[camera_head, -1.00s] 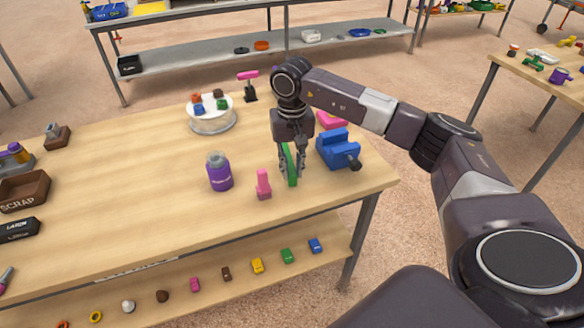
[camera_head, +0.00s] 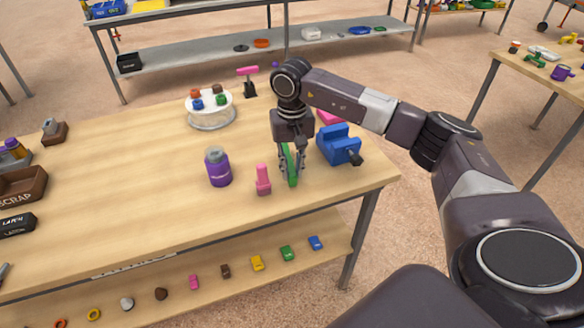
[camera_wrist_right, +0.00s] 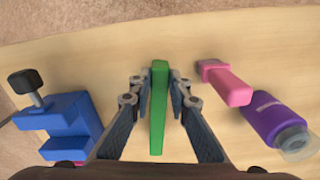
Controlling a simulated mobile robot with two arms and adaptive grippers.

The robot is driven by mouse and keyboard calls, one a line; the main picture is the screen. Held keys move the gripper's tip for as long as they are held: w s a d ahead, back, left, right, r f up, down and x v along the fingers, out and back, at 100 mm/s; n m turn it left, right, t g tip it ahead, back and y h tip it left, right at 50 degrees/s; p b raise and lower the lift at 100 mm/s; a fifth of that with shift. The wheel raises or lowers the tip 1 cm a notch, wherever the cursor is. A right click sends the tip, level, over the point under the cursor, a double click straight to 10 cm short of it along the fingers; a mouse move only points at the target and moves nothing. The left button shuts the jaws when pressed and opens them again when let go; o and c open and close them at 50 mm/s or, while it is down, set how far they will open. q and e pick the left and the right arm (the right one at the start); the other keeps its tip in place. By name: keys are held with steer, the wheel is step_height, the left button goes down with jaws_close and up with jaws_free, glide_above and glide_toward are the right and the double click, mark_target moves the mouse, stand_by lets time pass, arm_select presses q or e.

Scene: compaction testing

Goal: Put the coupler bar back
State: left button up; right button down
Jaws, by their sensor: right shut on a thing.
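The green bar (camera_head: 291,168), which I take to be the coupler bar, stands on edge at the right part of the wooden table (camera_head: 110,190). My right gripper (camera_head: 291,172) points down over it with a finger on each side, shut on it. In the right wrist view the green bar (camera_wrist_right: 158,108) lies lengthwise between the fingers (camera_wrist_right: 158,112). I cannot tell whether the bar's lower edge touches the table. My left gripper is not in view.
A blue vise-like block (camera_head: 338,146) stands close right of the gripper. A pink upright piece (camera_head: 263,180) and a purple bottle (camera_head: 218,168) stand to its left. A white round stand (camera_head: 211,116) with colored pieces is behind. The table's left-middle is clear.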

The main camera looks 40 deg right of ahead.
steer(key=shift+f+b, duration=0.6)
steer(key=shift+f, duration=0.15)
steer(key=c, duration=1.7)
jaws_free()
steer(key=shift+c, duration=0.2)
steer(key=shift+r+p, duration=1.55)
steer(key=shift+r, duration=0.95)
step_height(320, 180, up, 12)
